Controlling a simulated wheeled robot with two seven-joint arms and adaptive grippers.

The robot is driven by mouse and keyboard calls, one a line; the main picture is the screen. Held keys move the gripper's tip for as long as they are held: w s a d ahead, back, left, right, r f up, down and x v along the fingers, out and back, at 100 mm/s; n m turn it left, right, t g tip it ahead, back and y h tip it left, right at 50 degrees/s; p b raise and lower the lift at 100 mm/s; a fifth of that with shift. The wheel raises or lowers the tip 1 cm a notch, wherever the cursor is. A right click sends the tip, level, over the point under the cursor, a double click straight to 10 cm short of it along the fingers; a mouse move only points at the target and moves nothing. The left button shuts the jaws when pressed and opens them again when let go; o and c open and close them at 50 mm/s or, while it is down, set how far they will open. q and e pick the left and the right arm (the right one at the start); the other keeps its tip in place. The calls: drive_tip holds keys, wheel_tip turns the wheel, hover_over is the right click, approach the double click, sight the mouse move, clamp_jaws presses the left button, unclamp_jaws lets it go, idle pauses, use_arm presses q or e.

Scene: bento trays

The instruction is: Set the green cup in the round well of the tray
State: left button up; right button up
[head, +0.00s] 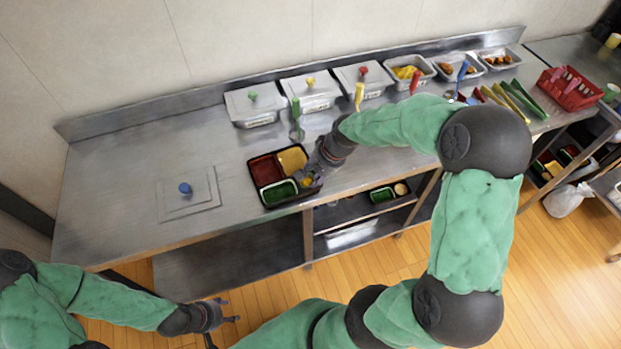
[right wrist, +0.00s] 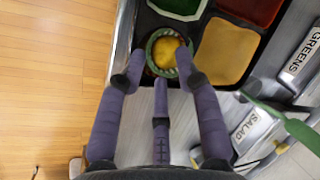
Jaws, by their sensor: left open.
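The dark tray (head: 265,201) sits near the front edge of the steel counter, with red, yellow and green compartments. My right gripper (head: 314,175) is over the tray's right front corner. In the right wrist view, the green cup (right wrist: 152,42) has yellow contents and is between the fingertips of my right gripper (right wrist: 161,60), which are closed against its sides. The cup is over the tray's corner area; the fingers and cup hide the round well, and I cannot tell whether it rests there. My left gripper (head: 222,312) is open and empty, low in front of the counter.
Lidded containers (head: 253,104) line the back of the counter. A lid with a blue knob (head: 185,188) lies flat to the left. The counter's left part is mostly clear.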

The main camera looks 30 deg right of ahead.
drive_tip(key=v, duration=0.9)
drive_tip(key=shift+r, duration=0.25)
drive_tip(key=shift+d, duration=0.1)
